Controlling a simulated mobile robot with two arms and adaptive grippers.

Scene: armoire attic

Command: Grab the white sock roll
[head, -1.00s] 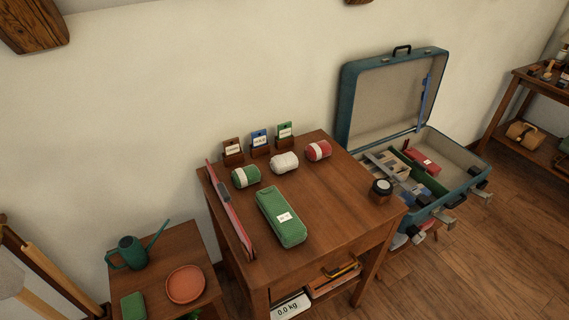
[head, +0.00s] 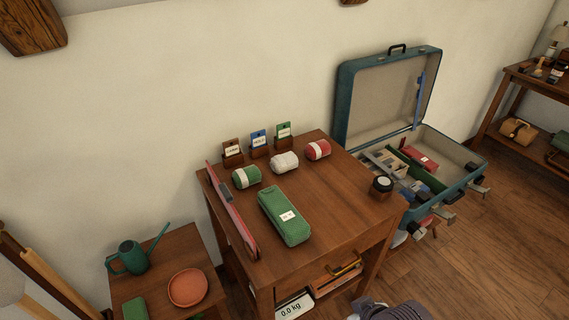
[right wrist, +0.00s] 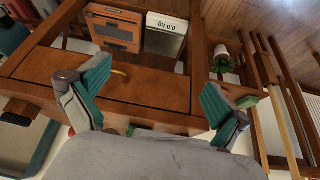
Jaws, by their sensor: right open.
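The white sock roll (head: 284,162) lies on the wooden table top (head: 335,190) in the head view, between a green roll (head: 246,177) and a red roll (head: 318,149). My right gripper (right wrist: 155,92) is open and empty in the right wrist view, in front of the table's lower part. A grey part of my right arm shows at the bottom edge of the head view, below and well apart from the white roll. The white roll does not show clearly in the right wrist view. My left gripper is in neither view.
Three labelled card holders (head: 259,147) stand behind the rolls. A green knitted case (head: 285,217) and a red upright board (head: 232,210) are in front and left. A dark jar (head: 382,186) stands at the right edge, beside an open blue suitcase (head: 455,187).

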